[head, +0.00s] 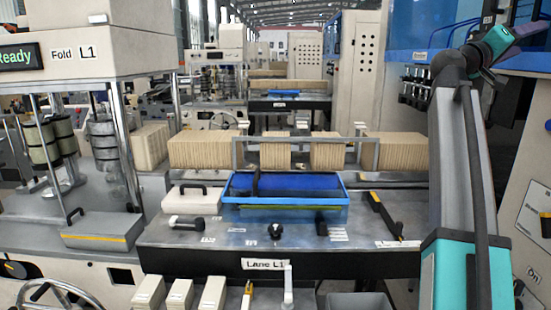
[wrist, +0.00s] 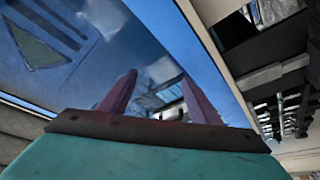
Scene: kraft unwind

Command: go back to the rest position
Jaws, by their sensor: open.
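My gripper (wrist: 160,97) shows in the wrist view with its two purple-grey fingers apart and nothing between them.
A blue tray (head: 285,207) sits on the Lane L1 table (head: 220,238). Rows of kraft stacks (head: 205,150) stand behind it. A black and yellow tool (head: 385,214) lies right of the tray. A Fold L1 machine (head: 95,40) stands at left, a cream cabinet (head: 526,210) at right.

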